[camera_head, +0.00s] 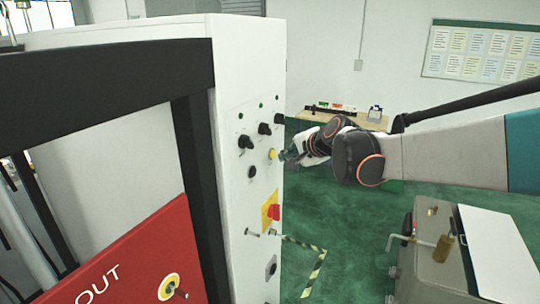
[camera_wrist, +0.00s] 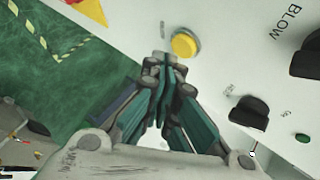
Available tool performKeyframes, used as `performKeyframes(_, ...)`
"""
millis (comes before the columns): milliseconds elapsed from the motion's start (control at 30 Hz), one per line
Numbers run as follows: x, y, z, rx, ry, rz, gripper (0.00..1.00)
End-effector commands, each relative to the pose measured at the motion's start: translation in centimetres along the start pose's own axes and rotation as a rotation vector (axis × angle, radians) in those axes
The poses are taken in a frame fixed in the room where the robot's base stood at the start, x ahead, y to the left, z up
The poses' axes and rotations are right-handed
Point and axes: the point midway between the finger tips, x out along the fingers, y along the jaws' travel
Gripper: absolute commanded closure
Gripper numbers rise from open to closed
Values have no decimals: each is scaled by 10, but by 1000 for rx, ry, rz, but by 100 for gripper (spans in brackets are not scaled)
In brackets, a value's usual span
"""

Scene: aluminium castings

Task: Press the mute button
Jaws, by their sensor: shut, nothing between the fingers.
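A round yellow button (camera_head: 272,154) sits on the white control panel (camera_head: 240,215). It shows larger in the wrist view (camera_wrist: 184,44), with a small label beside it that I cannot read clearly; it may be the mute button. My gripper (camera_wrist: 160,62) is shut and empty, its fingertips just beside the yellow button in the picture. In the head view my gripper (camera_head: 286,156) is just right of the button, at the panel's face. I cannot tell whether the tips touch the panel.
Black knobs (camera_head: 265,129) and a black button (camera_head: 252,172) are near the yellow button. A red emergency stop (camera_head: 274,212) on a yellow plate is below. A red sign (camera_head: 130,262) is at lower left, a grey metal machine (camera_head: 440,255) at lower right. Green floor lies between.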

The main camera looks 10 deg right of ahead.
Motion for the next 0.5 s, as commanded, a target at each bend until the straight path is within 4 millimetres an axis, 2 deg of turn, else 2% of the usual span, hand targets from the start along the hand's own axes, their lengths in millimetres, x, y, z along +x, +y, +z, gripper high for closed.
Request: performKeyframes(500,-30,22,-22,1,2,0,100)
